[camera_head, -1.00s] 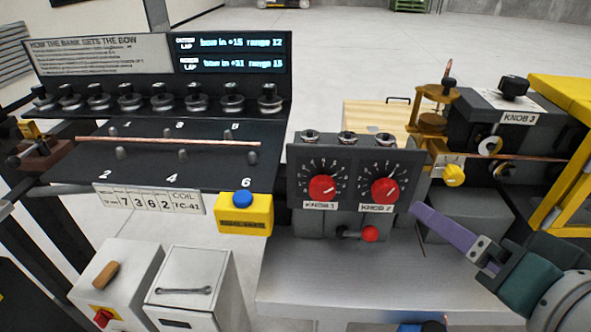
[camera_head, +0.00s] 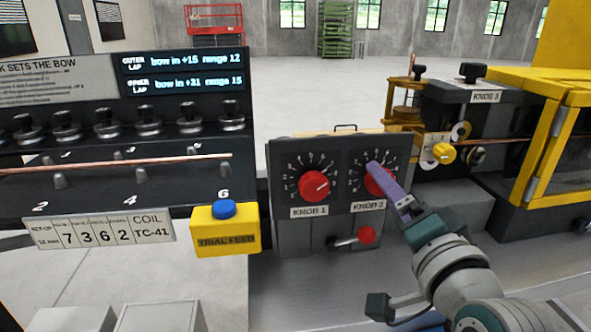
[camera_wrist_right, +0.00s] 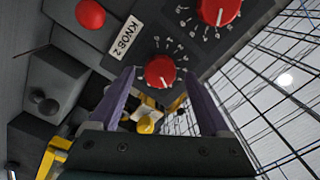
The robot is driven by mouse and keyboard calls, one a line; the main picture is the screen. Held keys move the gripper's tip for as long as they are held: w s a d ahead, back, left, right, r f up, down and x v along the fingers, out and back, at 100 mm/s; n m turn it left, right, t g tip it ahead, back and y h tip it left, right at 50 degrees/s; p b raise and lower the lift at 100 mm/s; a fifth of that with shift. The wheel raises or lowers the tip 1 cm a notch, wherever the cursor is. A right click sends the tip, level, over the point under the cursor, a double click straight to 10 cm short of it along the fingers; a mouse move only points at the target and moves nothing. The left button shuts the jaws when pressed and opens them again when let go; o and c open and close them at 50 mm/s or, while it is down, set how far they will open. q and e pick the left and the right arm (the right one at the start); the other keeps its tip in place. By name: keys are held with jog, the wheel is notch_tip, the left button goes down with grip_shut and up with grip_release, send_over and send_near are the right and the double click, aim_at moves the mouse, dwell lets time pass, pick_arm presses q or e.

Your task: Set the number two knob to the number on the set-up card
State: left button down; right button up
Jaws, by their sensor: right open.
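The number two knob (camera_head: 373,186) is red, on the grey panel above its KNOB 2 label; a purple finger hides much of it in the head view. In the right wrist view the knob (camera_wrist_right: 160,71) shows between the open fingertips of my right gripper (camera_wrist_right: 158,76). I cannot tell whether they touch it. The gripper also shows in the head view (camera_head: 380,176). The knob's pointer setting is not clear. The set-up card (camera_head: 100,233) reads 7 3 6 2, COIL TC-41; its small column headings are too small to read. My left gripper is not in view.
Knob 1 (camera_head: 313,185) is left of knob 2. A lever with a red ball (camera_head: 367,234) sits below. A yellow trial feed box (camera_head: 226,230) with a blue button stands left of the panel. A yellow-framed machine (camera_head: 545,150) is at right.

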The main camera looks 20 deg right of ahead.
jog(key=shift+x, duration=0.75)
jog(key=shift+a, duration=0.1)
grip_shut()
